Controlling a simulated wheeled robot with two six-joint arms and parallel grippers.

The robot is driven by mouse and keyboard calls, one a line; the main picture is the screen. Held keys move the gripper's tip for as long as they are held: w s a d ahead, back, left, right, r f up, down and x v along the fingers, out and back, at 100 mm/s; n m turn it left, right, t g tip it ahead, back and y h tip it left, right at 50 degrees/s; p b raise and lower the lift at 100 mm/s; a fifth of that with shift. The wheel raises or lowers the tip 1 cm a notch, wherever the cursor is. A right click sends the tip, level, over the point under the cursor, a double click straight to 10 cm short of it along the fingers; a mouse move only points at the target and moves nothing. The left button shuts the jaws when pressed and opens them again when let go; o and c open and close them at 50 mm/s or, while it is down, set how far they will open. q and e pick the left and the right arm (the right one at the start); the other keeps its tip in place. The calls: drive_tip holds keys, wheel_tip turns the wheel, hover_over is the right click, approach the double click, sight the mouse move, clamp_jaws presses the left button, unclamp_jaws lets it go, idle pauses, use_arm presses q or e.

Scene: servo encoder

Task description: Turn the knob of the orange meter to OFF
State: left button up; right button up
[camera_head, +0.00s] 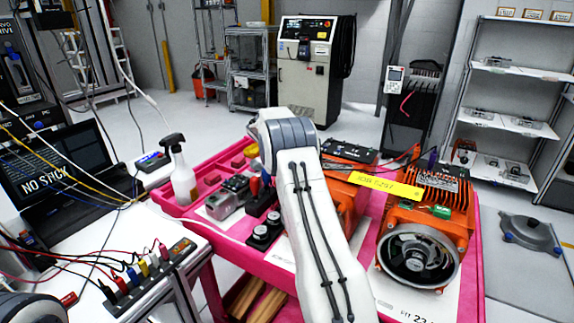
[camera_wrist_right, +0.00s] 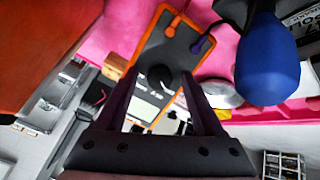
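The orange meter (camera_wrist_right: 140,58) shows in the right wrist view, with an orange rim, a dark face, a pale display and two plugged leads. Its dark round knob (camera_wrist_right: 160,77) lies between the fingertips of my right gripper (camera_wrist_right: 160,86). The two fingers are apart, one on each side of the knob; I cannot tell whether they touch it. The knob's setting is not readable. In the head view my right arm covers the middle of the pink cart, and the meter and right gripper are not clearly seen there. My left gripper is not in view.
The pink cart (camera_head: 228,237) holds a spray bottle (camera_head: 180,170), a yellow label strip (camera_head: 372,185) and an orange motor unit (camera_head: 449,203). A blue object (camera_wrist_right: 268,62) stands close right of the meter in the wrist view. A laptop (camera_head: 60,168) is at left.

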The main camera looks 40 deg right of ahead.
drive_tip(key=b+v, duration=0.1)
drive_tip(key=v, duration=0.9)
drive_tip(key=shift+a, duration=0.2)
drive_tip(key=shift+r, duration=0.15)
drive_tip(key=s+a+r+n+y+p, duration=0.15)
drive_tip(key=s+a+n, duration=0.3)
drive_tip(key=a, duration=0.95)
drive_tip(key=s+a+r+n+y+p, duration=0.1)
drive_tip(key=s+a+n+y, duration=0.35)
drive_tip(key=a, duration=1.05)
drive_tip(key=s+a+n+g+p, duration=0.1)
drive_tip(key=s+a, duration=0.4)
drive_tip(key=s, duration=0.3)
drive_tip(key=s+a+n, duration=0.1)
drive_tip(key=s+a, duration=0.5)
drive_tip(key=s, duration=0.3)
drive_tip(key=s+f+n+g+y, duration=0.1)
drive_tip(key=s+n, duration=0.1)
drive_tip(key=s, duration=0.5)
drive_tip(key=s+a+f+n+p, duration=0.1)
drive_tip(key=s+f+n, duration=0.1)
drive_tip(key=s, duration=0.6)
drive_tip(key=shift+a+g+y, duration=0.35)
drive_tip(key=shift+g+y, duration=0.05)
